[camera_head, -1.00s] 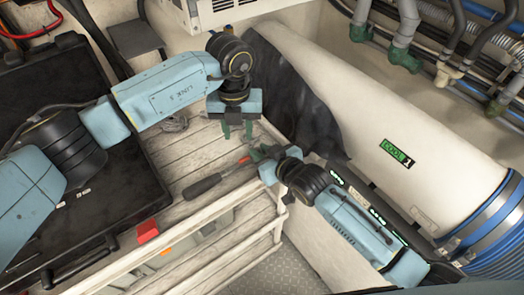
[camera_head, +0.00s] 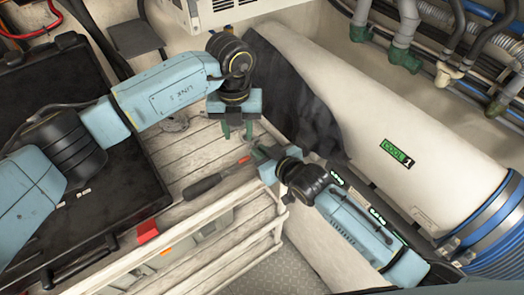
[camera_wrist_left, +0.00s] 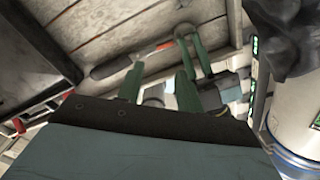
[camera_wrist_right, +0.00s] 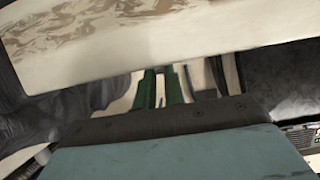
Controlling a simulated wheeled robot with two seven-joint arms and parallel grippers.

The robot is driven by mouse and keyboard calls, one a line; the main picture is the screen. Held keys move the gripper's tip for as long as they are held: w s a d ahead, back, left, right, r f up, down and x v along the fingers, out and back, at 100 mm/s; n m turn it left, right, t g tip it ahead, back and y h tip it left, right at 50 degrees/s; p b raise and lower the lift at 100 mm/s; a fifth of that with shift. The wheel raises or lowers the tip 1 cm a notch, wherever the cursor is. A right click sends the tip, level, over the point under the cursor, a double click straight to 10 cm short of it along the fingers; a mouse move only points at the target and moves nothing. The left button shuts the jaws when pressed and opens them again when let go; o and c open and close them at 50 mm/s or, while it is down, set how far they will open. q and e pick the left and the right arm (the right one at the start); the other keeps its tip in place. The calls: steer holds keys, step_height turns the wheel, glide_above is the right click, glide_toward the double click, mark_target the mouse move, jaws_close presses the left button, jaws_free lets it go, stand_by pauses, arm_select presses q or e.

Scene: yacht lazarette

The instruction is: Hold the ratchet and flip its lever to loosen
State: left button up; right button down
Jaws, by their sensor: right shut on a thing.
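The ratchet's dark handle (camera_head: 203,186) with a red band lies at a slant over the slatted wooden surface. Its head end is largely hidden at my right gripper (camera_head: 258,154), which is shut on it. The handle also shows in the left wrist view (camera_wrist_left: 110,67), running up to the green fingers of my right gripper (camera_wrist_left: 187,48). In the right wrist view the fingers (camera_wrist_right: 160,86) are close together around something dark and narrow. My left gripper (camera_head: 237,131) is open and empty, fingers pointing down, just above and left of my right gripper. I cannot make out the lever.
A large cream cylinder (camera_head: 390,120) with a green label fills the right side. An open black case (camera_head: 90,215) is at left. A pale rail (camera_head: 180,240) edges the slatted surface (camera_head: 170,165). Pipes (camera_head: 403,40) run along the upper right.

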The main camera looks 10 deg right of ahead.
arm_select(q)
steer(key=shift+c, duration=0.8)
steer(key=m+t+h, duration=0.2)
steer(key=m+h, duration=0.2)
steer(key=m, duration=0.8)
glide_toward(241, 160)
steer(key=x, duration=0.7)
steer(key=shift+w+f, duration=0.1)
steer(key=shift+f, duration=0.2)
jaws_close()
